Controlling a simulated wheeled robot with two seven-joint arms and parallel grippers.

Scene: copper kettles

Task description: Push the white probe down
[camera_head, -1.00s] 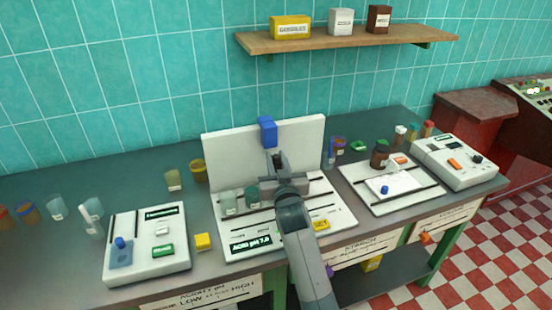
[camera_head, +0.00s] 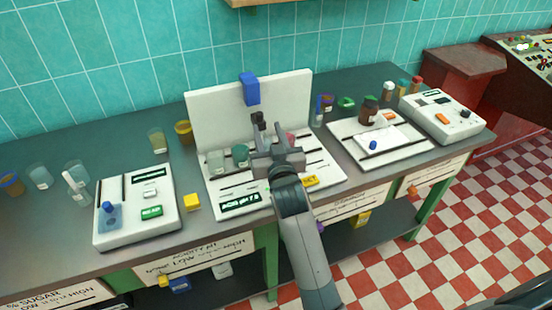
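My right gripper (camera_head: 272,136) is in front of the white upright panel of the middle station, above its white base (camera_head: 224,197). The gripper covers part of the base and of the panel's lower middle. A dark finger part points up, but I cannot tell whether it is open or shut. A blue block (camera_head: 250,88) sits at the panel's top edge. I cannot make out a white probe for certain; one at this station may be hidden behind the gripper. My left gripper is not in view.
Two jars, one pale and one green (camera_head: 240,155), stand on the base left of the gripper. A white tray (camera_head: 408,150) with a brown bottle (camera_head: 369,111) is to the right.

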